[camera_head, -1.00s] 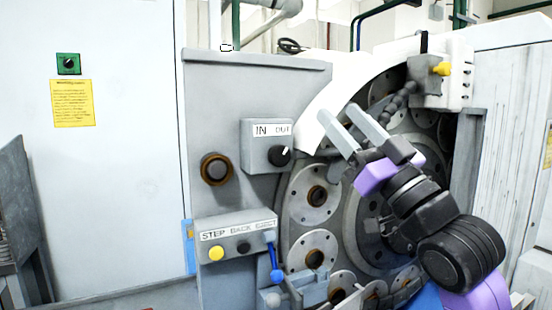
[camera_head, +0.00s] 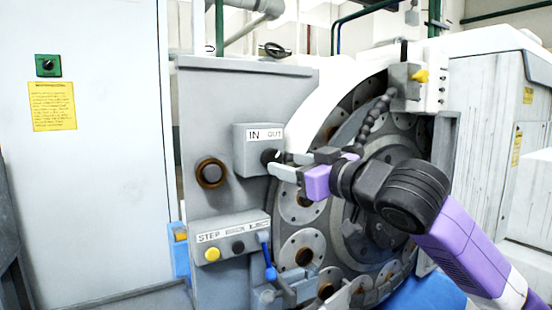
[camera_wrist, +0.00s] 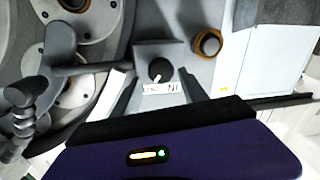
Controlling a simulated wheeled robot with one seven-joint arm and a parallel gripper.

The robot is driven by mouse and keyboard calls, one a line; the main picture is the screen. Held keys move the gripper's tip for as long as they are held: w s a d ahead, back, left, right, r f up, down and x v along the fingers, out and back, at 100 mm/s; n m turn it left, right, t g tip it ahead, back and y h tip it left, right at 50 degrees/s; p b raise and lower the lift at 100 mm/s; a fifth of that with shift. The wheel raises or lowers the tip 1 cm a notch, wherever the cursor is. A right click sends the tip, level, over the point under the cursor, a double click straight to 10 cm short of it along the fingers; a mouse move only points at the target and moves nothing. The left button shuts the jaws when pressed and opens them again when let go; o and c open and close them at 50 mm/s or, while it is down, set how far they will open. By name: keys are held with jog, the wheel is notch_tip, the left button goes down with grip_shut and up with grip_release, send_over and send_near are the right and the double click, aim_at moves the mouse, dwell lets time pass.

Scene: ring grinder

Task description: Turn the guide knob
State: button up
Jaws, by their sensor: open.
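The guide knob (camera_head: 268,156) is a round black knob on the front of a grey box (camera_head: 246,158) labelled IN and OUT. In the wrist view the knob (camera_wrist: 160,69) shows a white pointer mark, and the label below it appears upside down. The mark points down towards the label. My gripper (camera_head: 276,166) is open at the box, its fingers partly covering the knob in the head view. In the wrist view its fingers (camera_wrist: 157,82) lie to either side of the knob, with gaps. I cannot tell whether either finger touches it.
A dark round button with a brown rim (camera_head: 211,173) is left of the box. A jointed hose (camera_head: 378,112) and large discs lie right of the box.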

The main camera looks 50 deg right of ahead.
aim_at(275, 160)
jog(key=shift+w+d+p, duration=0.2)
jog(key=shift+w+p, duration=0.1)
jog(key=shift+w, duration=0.95)
jog(key=shift+w+d+p, duration=0.2)
jog(key=shift+w+p, duration=0.1)
jog(key=shift+w, duration=0.95)
